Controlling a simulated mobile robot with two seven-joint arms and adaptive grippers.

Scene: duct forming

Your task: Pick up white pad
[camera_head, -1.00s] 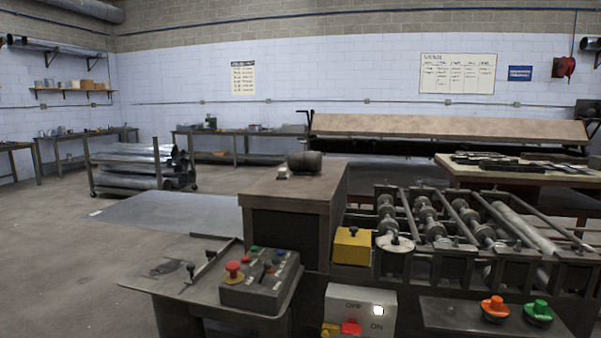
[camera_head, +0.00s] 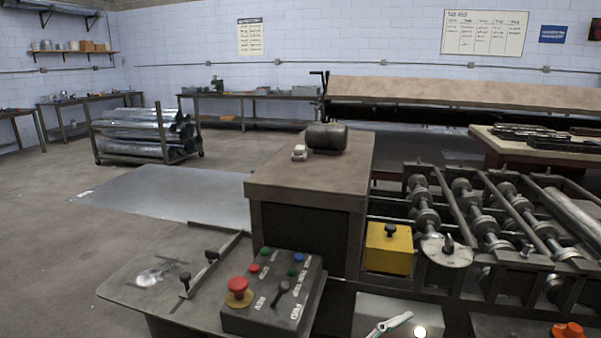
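A small white block-like item (camera_head: 299,152), the likeliest white pad, sits on top of the dark brown cabinet (camera_head: 283,180). It is just left of a dark rounded cylinder (camera_head: 327,138) lying there; whether they touch is hard to tell. The item is small in the picture, so its detail is unclear. Neither of my grippers can be made out in the head view.
A control box (camera_head: 270,300) with a red mushroom button stands on the front table (camera_head: 140,285). A yellow box (camera_head: 388,248) and a roller machine (camera_head: 490,215) are to the right. A slim white-and-green piece (camera_head: 390,325), unidentified, shows at the bottom edge. Open floor (camera_head: 50,230) lies left.

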